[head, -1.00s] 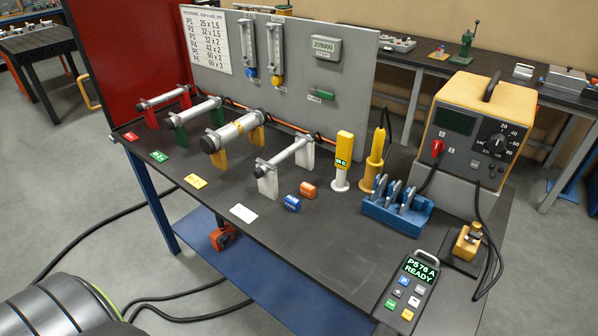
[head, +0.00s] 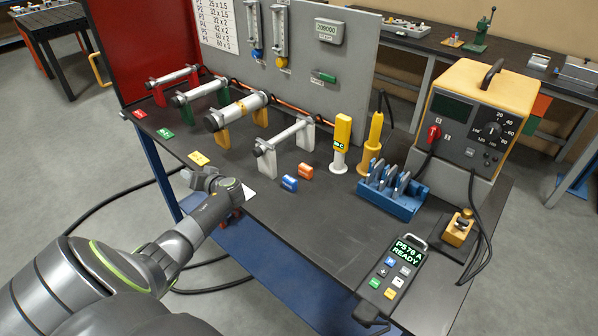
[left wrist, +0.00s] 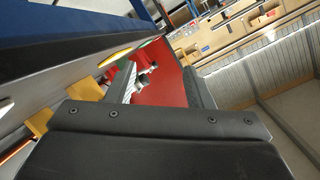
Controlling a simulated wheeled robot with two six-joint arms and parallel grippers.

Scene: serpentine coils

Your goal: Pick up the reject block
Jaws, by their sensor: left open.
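An orange block (head: 305,171) and a blue block (head: 290,183) lie close together on the dark bench, in front of the white-stand coil. No label on either can be read, so I cannot tell which is the reject block. My left gripper (head: 204,179) is at the bench's front edge in the head view, left of both blocks and clear of them. It is open and holds nothing visible. In the left wrist view its dark fingers (left wrist: 160,90) point towards coil stands and a red panel; neither block shows there. My right gripper is not in view.
Tube rollers on coloured stands (head: 235,112) line the back left of the bench. A yellow post (head: 342,140), a blue rack (head: 392,203), a yellow power unit (head: 470,115) and a handheld controller (head: 392,275) stand to the right. The bench's front middle (head: 310,235) is clear.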

